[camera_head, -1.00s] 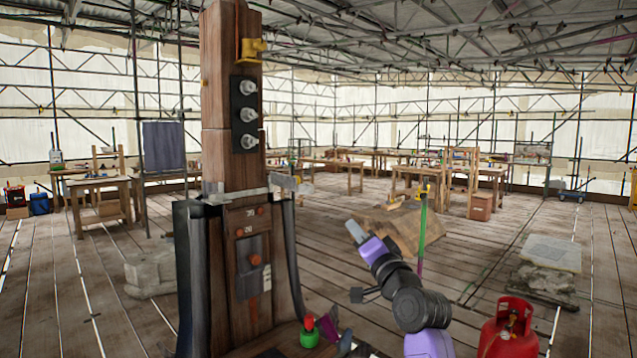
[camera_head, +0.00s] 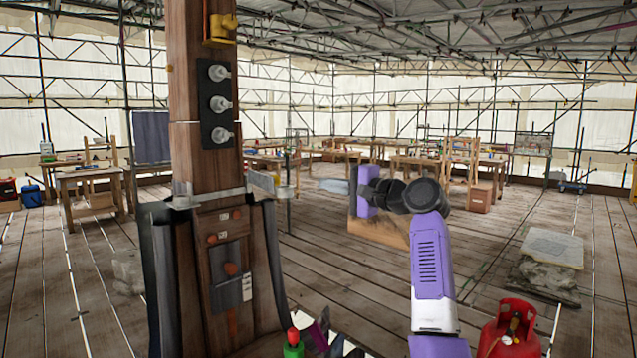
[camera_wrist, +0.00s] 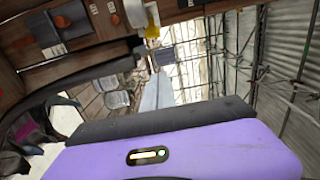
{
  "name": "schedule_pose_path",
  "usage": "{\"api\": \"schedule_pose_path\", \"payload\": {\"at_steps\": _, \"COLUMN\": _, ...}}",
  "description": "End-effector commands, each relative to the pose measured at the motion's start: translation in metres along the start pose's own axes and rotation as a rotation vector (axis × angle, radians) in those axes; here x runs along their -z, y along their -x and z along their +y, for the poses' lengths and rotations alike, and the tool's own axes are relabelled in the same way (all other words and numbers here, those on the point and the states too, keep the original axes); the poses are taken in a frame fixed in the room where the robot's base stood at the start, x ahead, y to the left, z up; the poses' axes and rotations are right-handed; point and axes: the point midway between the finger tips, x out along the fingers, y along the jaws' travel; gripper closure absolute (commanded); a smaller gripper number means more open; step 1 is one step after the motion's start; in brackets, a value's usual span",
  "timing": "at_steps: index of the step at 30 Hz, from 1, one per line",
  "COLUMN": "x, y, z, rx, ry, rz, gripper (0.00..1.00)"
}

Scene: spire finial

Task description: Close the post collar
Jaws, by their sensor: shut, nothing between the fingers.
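The post collar (camera_head: 208,198) is a grey metal band across the front of the tall wooden post (camera_head: 205,155). A metal arm (camera_head: 262,183) with a yellowish part sticks out from its right side, past the post's edge. In the wrist view the collar (camera_wrist: 135,12) is at the top, seen turned on its side, with a yellow piece (camera_wrist: 152,31) beside it. My gripper (camera_head: 328,185) is shut and empty, right of the collar arm at about its height in the picture, pointing left with a gap between. Its pale fingers also show in the wrist view (camera_wrist: 156,93).
Dark curved flanks (camera_head: 160,260) flank the post's lower part. A yellow bracket (camera_head: 221,28) and lamps (camera_head: 220,104) are higher on the post. A red gas bottle (camera_head: 509,330) and a stone block (camera_head: 548,260) stand right. The plank floor between is mostly clear.

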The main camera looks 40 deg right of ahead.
Motion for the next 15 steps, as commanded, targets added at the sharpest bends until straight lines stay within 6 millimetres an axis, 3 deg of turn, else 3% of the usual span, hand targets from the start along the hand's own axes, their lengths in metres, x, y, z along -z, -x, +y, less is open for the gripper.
{"api": "schedule_pose_path", "payload": {"at_steps": 9, "x": -0.001, "y": -0.058, "z": -0.002, "rx": -0.002, "ry": 0.001, "rz": -0.002, "gripper": 1.00}}
{"api": "schedule_pose_path", "payload": {"at_steps": 15, "x": 0.000, "y": -0.084, "z": -0.002, "rx": -0.001, "ry": 0.001, "rz": 0.000, "gripper": 1.00}}
